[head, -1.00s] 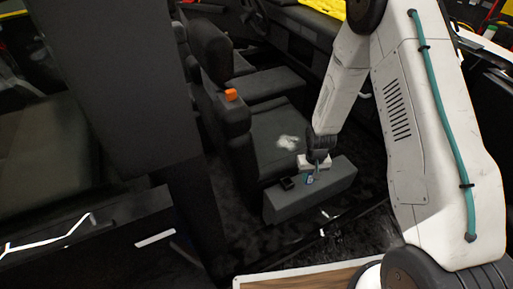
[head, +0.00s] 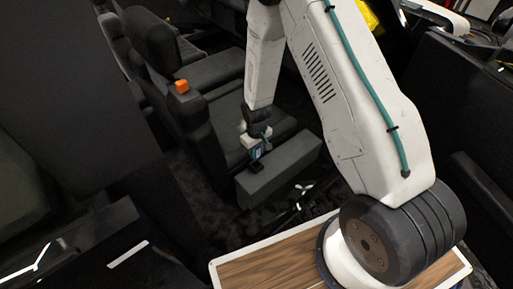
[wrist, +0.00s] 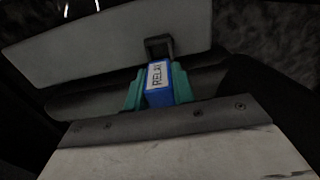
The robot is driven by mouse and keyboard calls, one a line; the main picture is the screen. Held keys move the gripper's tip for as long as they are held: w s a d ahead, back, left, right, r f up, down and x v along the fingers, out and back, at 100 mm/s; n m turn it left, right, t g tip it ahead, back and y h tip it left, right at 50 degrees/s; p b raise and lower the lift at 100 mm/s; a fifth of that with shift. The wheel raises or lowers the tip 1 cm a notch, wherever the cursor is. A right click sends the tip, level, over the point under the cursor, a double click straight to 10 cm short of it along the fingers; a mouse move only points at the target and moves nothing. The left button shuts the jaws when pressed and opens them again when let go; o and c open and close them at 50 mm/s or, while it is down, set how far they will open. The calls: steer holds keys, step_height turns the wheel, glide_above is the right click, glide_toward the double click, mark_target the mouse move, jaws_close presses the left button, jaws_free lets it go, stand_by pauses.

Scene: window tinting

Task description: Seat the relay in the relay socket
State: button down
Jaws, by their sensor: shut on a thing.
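The blue relay (wrist: 158,84) with a white "RELAY" label is held between the teal fingers of my gripper (wrist: 158,78). The dark relay socket (wrist: 160,46) shows just beyond the relay in the wrist view, on the grey block. In the head view, my gripper (head: 257,150) and the relay are close above the socket (head: 255,168). The relay hides part of the socket. I cannot tell whether they touch.
The grey block (head: 285,168) lies along the front of a dark car seat (head: 217,75). An orange object (head: 182,87) sits on the seat's side. A wood-topped board with a white rim (head: 270,271) is in the foreground.

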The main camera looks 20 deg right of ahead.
mark_target(257, 157)
steer(key=shift+f, duration=2.05)
steer(key=shift+f, duration=1.1)
steer(key=c, duration=1.1)
jaws_free()
steer(key=shift+r, duration=0.1)
step_height(257, 157, up, 8)
steer(key=shift+f, duration=0.15)
